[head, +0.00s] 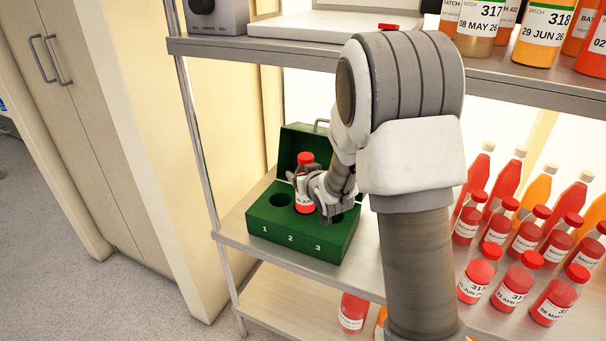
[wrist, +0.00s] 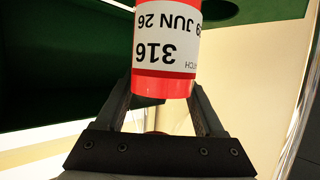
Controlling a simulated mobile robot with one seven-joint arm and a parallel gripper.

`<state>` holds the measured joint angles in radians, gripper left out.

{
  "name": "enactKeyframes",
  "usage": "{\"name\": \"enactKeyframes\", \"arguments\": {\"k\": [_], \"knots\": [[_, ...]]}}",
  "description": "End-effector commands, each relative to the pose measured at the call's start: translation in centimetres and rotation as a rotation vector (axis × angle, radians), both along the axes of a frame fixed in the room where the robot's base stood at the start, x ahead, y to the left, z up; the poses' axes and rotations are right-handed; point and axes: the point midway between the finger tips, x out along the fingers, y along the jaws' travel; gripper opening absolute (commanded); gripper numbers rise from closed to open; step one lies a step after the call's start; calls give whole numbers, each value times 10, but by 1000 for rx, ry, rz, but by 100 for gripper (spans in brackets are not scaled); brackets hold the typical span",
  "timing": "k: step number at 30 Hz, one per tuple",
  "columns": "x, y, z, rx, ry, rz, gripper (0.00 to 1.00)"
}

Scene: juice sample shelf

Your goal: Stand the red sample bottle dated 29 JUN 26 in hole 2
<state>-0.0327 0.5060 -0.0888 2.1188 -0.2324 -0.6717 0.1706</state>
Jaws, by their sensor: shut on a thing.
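The red sample bottle (head: 305,196) with a red cap is held upright in my gripper (head: 311,186), at the middle hole, hole 2, of the green case (head: 288,254). Its lower end is hidden, so I cannot tell how deep it sits. In the wrist view the bottle (wrist: 166,84) shows a white label, upside down, reading 316 and "9 JUN 26", the first digit cut off. The gripper's fingers (wrist: 160,105) are on both sides of it. Hole 1 (head: 280,200) is empty. Hole 3 is partly hidden by my gripper.
The case's open lid (head: 292,138) stands behind the holes. Several red and orange bottles (head: 527,238) crowd the same shelf on the right. An upper shelf (head: 290,53) with larger bottles (head: 543,33) and a grey device (head: 217,15) is above. More bottles (head: 353,312) stand below.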

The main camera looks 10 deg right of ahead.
Motion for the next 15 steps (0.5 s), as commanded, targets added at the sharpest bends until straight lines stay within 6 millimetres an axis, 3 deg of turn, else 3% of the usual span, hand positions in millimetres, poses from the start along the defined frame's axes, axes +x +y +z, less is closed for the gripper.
{"name": "enactKeyframes", "arguments": {"k": [15], "knots": [[0,0,-11,0,-2,0,0]]}}
